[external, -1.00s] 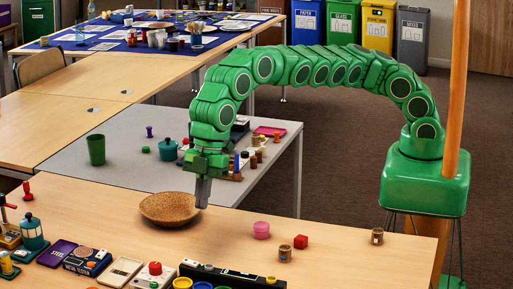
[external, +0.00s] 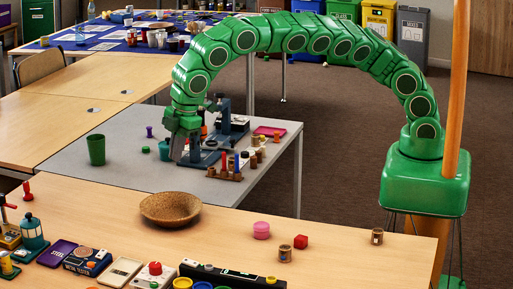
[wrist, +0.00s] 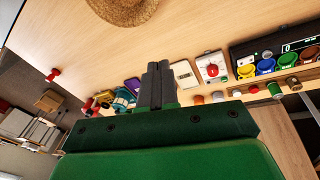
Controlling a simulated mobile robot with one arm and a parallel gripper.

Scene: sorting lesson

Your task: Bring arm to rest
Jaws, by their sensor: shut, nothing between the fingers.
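My green arm arches from its base at the right over to the left in the external view. My gripper (external: 179,147) hangs fingers down above the grey table, near the dark teal pot and the small blue apparatus. In the wrist view my gripper (wrist: 158,70) shows its two dark fingers together, with nothing between them. The wooden tabletop lies beyond the fingers there. Just how high the fingertips are above any surface I cannot tell.
A brown cork bowl (external: 170,208) stands on the front wooden table (external: 330,235); it also shows in the wrist view (wrist: 125,8). A green cup (external: 96,149) and a rack of pegs (external: 226,175) stand on the grey table (external: 70,160). Pink, red and brown pieces lie right of the bowl.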

